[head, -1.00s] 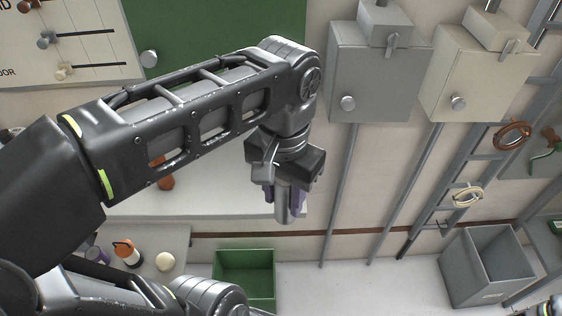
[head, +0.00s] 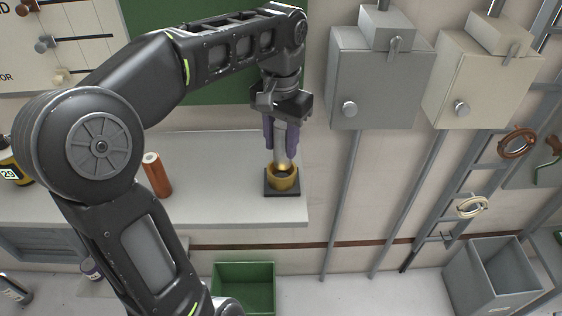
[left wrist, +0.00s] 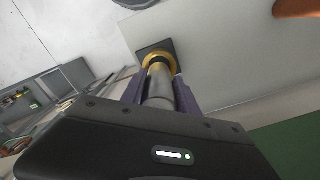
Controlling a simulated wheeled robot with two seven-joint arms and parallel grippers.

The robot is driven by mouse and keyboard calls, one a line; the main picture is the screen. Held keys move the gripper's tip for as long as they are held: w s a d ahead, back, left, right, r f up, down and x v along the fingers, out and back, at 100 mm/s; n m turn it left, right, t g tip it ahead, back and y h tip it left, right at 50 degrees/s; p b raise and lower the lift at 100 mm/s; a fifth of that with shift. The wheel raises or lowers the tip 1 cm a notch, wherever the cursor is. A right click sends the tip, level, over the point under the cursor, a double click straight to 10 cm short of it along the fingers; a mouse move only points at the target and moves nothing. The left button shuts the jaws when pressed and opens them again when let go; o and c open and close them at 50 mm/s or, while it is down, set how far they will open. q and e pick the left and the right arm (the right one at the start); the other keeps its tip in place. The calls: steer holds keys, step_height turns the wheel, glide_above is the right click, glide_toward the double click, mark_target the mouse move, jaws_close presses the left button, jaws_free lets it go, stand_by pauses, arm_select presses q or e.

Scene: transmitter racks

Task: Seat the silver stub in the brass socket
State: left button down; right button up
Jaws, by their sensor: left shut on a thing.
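The brass socket (head: 283,180) stands on a dark square base on the pale bench, near the bench's right end. My left gripper (head: 281,142) is above it, fingers pointing down, shut on the silver stub (head: 282,157). The stub's lower end is at the socket's mouth. In the left wrist view the stub (left wrist: 160,88) runs between the purple fingers toward the brass ring (left wrist: 158,59). I cannot tell whether its end is inside the ring or just over it. My right gripper does not show.
A copper-brown cylinder (head: 157,174) stands on the bench (head: 220,207) left of the socket. A green bin (head: 245,285) is on the floor below, and a grey bin (head: 490,280) is at the right. Grey and cream cabinets (head: 380,80) hang on the wall to the right.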

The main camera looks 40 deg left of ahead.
mark_target(280, 126)
arm_select(q)
steer(key=shift+f+p, duration=0.4)
steer(key=shift+f, duration=1.95)
steer(key=c, duration=0.9)
jaws_free()
steer(key=shift+r, duration=0.5)
step_height(280, 126, up, 4)
steer(key=shift+r, duration=0.1)
steer(key=shift+r+p, duration=0.65)
steer(key=shift+r, duration=0.15)
steer(key=shift+r+p, duration=0.45)
steer(key=shift+p, duration=0.05)
